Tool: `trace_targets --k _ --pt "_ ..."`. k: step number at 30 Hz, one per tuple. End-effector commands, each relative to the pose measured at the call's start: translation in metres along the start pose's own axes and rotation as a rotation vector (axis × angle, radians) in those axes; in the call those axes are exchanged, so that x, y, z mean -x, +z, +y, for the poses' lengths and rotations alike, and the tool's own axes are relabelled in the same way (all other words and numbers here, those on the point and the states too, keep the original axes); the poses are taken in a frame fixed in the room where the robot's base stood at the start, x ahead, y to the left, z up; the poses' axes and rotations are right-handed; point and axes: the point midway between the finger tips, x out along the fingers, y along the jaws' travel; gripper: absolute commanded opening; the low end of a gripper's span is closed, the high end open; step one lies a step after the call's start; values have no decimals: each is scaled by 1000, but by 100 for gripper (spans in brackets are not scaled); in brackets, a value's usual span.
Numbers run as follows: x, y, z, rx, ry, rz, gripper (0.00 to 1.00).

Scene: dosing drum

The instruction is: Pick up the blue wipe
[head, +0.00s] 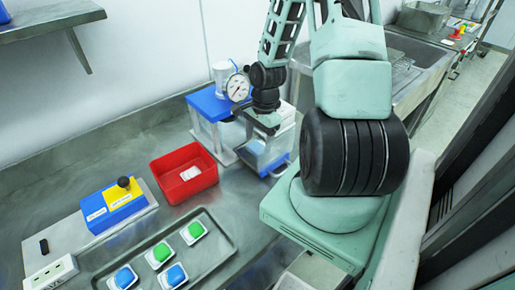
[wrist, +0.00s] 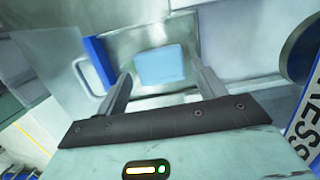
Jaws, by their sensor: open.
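A light-blue flat rectangle, seemingly the blue wipe (wrist: 160,64), lies on a grey metal surface beyond my fingers in the wrist view. My gripper (wrist: 160,84) is open, with one finger to each side of the wipe in the picture. I see no finger touching it, and the gap in depth is hard to judge.
A red bin (head: 166,168) holding a white item stands left of the unit. A dark tray (head: 222,262) in front holds green and blue pads. A blue and yellow box with a black knob (head: 124,183) stands at left. A round gauge (head: 237,87) is close to my wrist.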

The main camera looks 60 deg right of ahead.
Motion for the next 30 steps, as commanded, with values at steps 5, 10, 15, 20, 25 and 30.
trace_targets --k 5,10,15,20,25,30 --pt "-19 0 0 0 2 0 69" --pt "-21 0 0 0 0 1 69" --pt "-21 0 0 0 0 1 50" --pt "-20 0 0 -1 -1 1 32" --pt "-20 0 0 -1 -1 1 32" --pt "-13 0 -1 -2 -3 2 32"
